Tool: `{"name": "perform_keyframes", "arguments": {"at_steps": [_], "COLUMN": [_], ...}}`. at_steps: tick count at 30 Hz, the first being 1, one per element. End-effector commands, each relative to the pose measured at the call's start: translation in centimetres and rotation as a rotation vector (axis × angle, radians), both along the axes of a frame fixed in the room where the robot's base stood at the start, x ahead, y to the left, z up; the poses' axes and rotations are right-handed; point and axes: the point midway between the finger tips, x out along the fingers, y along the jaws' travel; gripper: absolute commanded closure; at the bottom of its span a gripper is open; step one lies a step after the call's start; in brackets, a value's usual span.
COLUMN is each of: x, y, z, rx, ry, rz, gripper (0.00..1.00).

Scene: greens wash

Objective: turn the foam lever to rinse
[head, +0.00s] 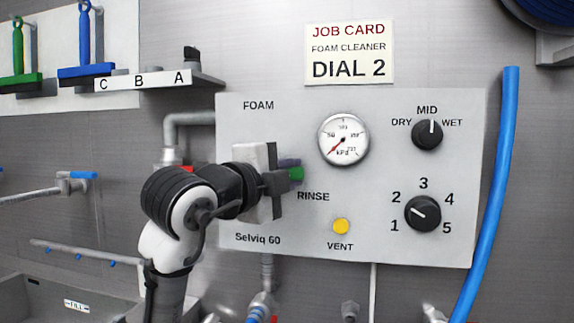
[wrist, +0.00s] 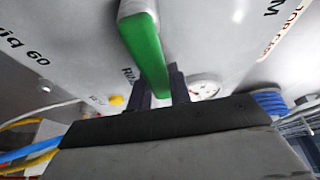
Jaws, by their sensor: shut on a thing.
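The green foam lever (head: 297,173) is mostly hidden by my gripper in the head view. Its green end shows just right of the fingers, above the RINSE label (head: 313,196). In the wrist view the green lever (wrist: 148,50) runs down from its pale hub to between the two dark fingers. My gripper (head: 284,177) is shut on the lever near its end, in front of the grey panel (head: 275,235). The fingers (wrist: 160,88) also show in the wrist view. The FOAM label (head: 258,105) is above and left of the gripper.
A pressure gauge (head: 343,138), a yellow VENT button (head: 341,226) and two black knobs (head: 427,134) (head: 422,213) are to the right on the panel. The lower knob's mark points near 2. A blue hose (head: 490,190) hangs at the panel's right edge. A pipe (head: 185,119) is at left.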

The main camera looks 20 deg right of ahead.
Motion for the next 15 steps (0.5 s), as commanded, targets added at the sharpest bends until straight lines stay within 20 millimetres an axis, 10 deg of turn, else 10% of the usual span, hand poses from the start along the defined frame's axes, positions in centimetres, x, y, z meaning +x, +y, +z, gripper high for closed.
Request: {"name": "perform_keyframes", "arguments": {"at_steps": [15], "x": [-0.26], "y": [-0.17], "z": [-0.72], "rx": [0.077], "ry": [-0.050], "rz": [-0.006], "gripper": [1.00]}}
